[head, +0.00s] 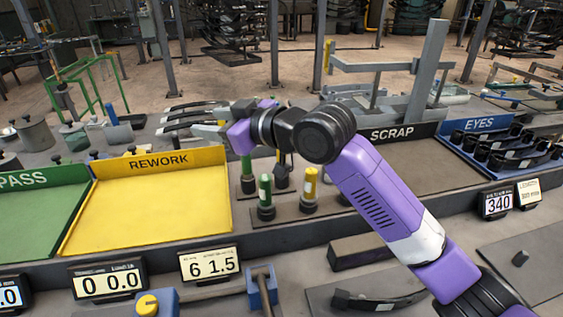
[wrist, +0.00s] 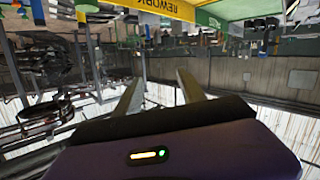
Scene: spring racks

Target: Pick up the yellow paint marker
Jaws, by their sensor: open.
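The yellow paint marker (head: 310,187) stands upright in a dark round holder on the grey bench, in the head view. A green marker (head: 265,190) stands in a similar holder to its left. My gripper (head: 236,134) is above and to the left of the yellow marker, clear of it. In the wrist view, my gripper (wrist: 159,86) has its two fingers apart with nothing held between them. I cannot make out the yellow marker in the wrist view.
The yellow REWORK tray (head: 150,215) lies left of the markers, with the green PASS tray (head: 35,215) beyond. The SCRAP tray (head: 400,134) and blue EYES tray (head: 480,126) are at the right. Grey springs (head: 185,117) lie behind. Displays line the front edge.

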